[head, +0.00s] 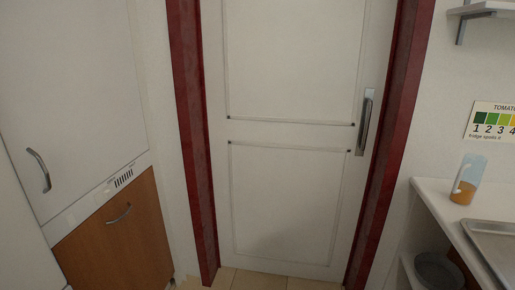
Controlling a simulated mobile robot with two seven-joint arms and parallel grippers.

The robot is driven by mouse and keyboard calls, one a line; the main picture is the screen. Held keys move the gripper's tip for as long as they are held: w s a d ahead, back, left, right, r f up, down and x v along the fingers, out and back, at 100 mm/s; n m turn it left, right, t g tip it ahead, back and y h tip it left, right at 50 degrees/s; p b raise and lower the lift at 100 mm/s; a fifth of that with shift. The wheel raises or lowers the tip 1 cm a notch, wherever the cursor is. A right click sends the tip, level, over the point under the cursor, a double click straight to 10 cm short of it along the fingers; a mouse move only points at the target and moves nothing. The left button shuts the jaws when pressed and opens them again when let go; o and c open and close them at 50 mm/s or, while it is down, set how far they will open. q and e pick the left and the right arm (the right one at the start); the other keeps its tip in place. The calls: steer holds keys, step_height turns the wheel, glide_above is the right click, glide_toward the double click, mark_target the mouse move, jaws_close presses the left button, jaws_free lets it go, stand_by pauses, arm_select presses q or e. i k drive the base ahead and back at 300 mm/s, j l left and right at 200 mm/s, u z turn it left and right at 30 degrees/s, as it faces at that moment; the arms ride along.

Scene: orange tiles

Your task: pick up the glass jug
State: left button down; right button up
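A clear glass jug (468,180) with orange liquid in its lower part stands upright on the white counter at the right of the head view. It is near the counter's far end, against the wall side. Neither of my grippers shows in the head view, and nothing is seen touching the jug.
A metal tray (497,243) lies on the white counter (432,190), nearer than the jug. A dark round container (437,268) sits below. A white door (290,130) with a red frame (402,110) is ahead. Cabinets (115,232) stand left. Little tiled floor (262,281) shows.

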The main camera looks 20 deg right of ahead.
mark_target(468, 179)
steer(key=i+z, duration=0.25)
steer(key=z, duration=0.2)
steer(key=i+z, duration=0.2)
steer(key=z, duration=0.25)
steer(key=i+j+z, duration=0.2)
steer(key=z, duration=0.25)
steer(key=i+j+z, duration=0.2)
steer(key=z, duration=0.25)
steer(key=i+j+z, duration=0.15)
steer(key=z, duration=0.25)
steer(key=i+j+z, duration=0.15)
steer(key=j+z, duration=0.2)
steer(key=i+j+z, duration=0.1)
steer(key=j+z, duration=0.25)
steer(key=j, duration=0.15)
